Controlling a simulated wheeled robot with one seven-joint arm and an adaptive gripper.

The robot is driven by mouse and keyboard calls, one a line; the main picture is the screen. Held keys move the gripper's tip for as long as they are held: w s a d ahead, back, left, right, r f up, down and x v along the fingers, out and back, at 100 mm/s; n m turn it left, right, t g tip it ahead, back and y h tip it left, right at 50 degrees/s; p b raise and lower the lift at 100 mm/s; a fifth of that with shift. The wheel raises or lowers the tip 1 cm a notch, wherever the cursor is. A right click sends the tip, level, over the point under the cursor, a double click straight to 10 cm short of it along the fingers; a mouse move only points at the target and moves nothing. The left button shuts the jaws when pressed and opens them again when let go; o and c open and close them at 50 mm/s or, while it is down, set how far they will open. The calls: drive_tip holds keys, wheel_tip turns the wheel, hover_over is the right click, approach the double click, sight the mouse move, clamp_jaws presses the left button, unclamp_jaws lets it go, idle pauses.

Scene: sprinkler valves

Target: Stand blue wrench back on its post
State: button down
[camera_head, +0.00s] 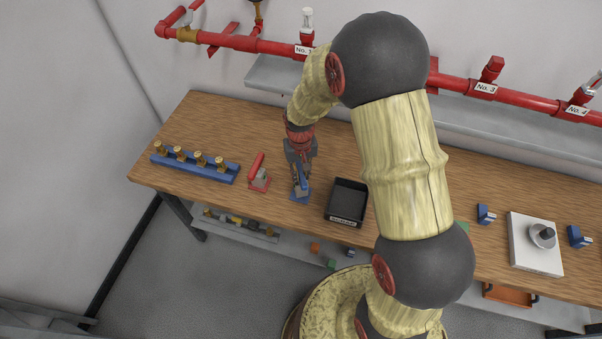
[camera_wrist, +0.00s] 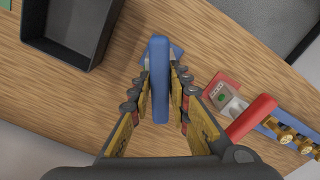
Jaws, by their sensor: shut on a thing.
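The blue wrench (camera_head: 302,182) is between the fingers of my gripper (camera_head: 299,172), just above or on its blue base plate (camera_head: 299,197) on the bench. In the wrist view the wrench (camera_wrist: 160,85) runs as a long blue bar between the fingertips of my gripper (camera_wrist: 160,92), which are shut on it. Corners of the blue base (camera_wrist: 177,52) show behind the wrench's far end. The post is hidden by the wrench and fingers, so I cannot tell whether the wrench sits on it.
A red wrench (camera_head: 256,164) leans on its red base to the left. A black tray (camera_head: 347,201) stands close on the right. A blue rack (camera_head: 193,168) with brass fittings is at the far left. The red pipe (camera_head: 240,42) runs along the wall behind the wooden bench (camera_head: 221,117).

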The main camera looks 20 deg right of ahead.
drive_tip(key=shift+f+b, duration=0.45)
drive_tip(key=shift+f, duration=0.3)
drive_tip(key=c, duration=1.6)
unclamp_jaws()
drive_tip(key=shift+r, duration=0.1)
wheel_tip(320, 180, up, 12)
drive_tip(key=shift+f, duration=0.1)
